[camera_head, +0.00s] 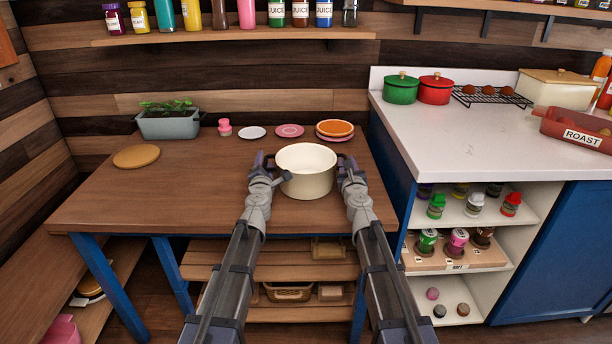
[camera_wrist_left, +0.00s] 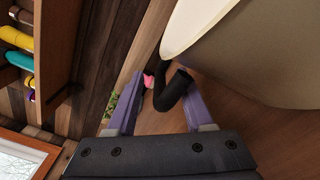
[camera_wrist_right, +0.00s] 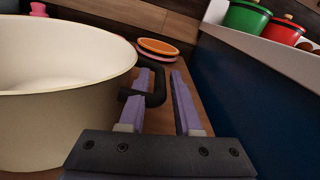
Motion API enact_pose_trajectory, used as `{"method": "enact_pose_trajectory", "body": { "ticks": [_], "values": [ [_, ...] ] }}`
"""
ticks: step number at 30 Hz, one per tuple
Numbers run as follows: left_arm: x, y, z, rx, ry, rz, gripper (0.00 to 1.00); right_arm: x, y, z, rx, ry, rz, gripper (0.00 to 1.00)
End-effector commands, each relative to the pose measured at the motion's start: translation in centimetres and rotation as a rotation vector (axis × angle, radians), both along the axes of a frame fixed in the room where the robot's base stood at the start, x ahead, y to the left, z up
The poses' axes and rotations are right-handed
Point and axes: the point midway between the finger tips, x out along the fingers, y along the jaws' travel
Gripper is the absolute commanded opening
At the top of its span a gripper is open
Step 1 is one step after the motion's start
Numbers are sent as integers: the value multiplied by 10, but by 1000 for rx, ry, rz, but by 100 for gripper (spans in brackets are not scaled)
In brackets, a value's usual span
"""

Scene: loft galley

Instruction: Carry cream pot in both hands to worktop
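The cream pot (camera_head: 306,172) stands upright and open on the wooden table (camera_head: 130,200), near its right end. My left gripper (camera_head: 264,162) is at the pot's left side. In the left wrist view its fingers (camera_wrist_left: 160,108) are apart, with the black handle (camera_wrist_left: 172,90) between them, nearer one finger. My right gripper (camera_head: 347,164) is at the pot's right side. In the right wrist view its fingers (camera_wrist_right: 164,100) are apart, and the other black handle (camera_wrist_right: 158,88) reaches between them. The white worktop (camera_head: 450,135) is to the right of the table.
Plates (camera_head: 334,129) and a planter (camera_head: 168,124) stand on the table.

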Motion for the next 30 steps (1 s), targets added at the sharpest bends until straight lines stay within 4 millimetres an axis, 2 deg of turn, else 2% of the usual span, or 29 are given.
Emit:
{"method": "enact_pose_trajectory", "body": {
  "ticks": [1, 8, 14, 30],
  "values": [
    [0, 0, 0, 0, 0, 0, 48, 0, 0, 0, 0, 0, 0, 28],
    [0, 0, 0, 0, 0, 0, 22, 0, 0, 0, 0, 0, 0, 2],
    [0, 0, 0, 0, 0, 0, 0, 0, 0, 0, 0, 0, 0, 0],
    [0, 0, 0, 0, 0, 0, 0, 0, 0, 0, 0, 0, 0, 0]
  ]
}}
